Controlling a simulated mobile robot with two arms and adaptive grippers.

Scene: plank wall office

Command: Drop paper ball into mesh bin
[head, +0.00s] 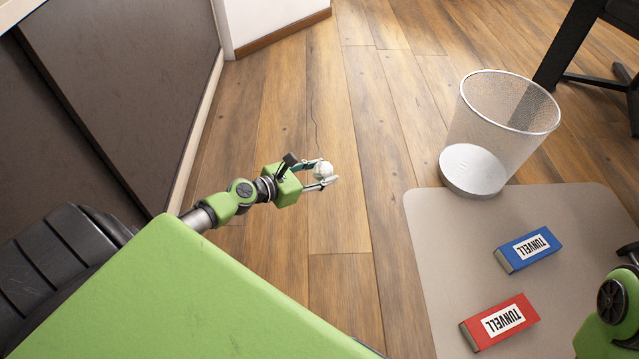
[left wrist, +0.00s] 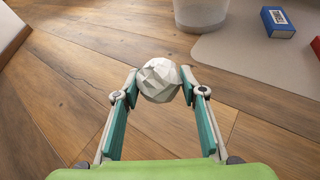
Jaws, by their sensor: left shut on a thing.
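The white crumpled paper ball (head: 322,170) is held between the fingertips of my left gripper (head: 320,175), above the wood floor. In the left wrist view the paper ball (left wrist: 159,80) sits between the two teal-padded fingers of the left gripper (left wrist: 160,92). The mesh bin (head: 506,101) stands upright to the right of the left gripper, apart from it, and looks empty. Its lower part (left wrist: 201,12) shows at the top of the left wrist view. Part of my right arm shows at the right edge of the head view; its gripper's fingers are not visible.
A beige mat (head: 432,235) lies on the floor at the right, by the bin's base. A blue box (head: 527,249) and a red box (head: 499,322) lie on it. Dark furniture legs (head: 575,45) stand at the upper right. A dark panel (head: 120,80) is at the left. Floor between gripper and bin is clear.

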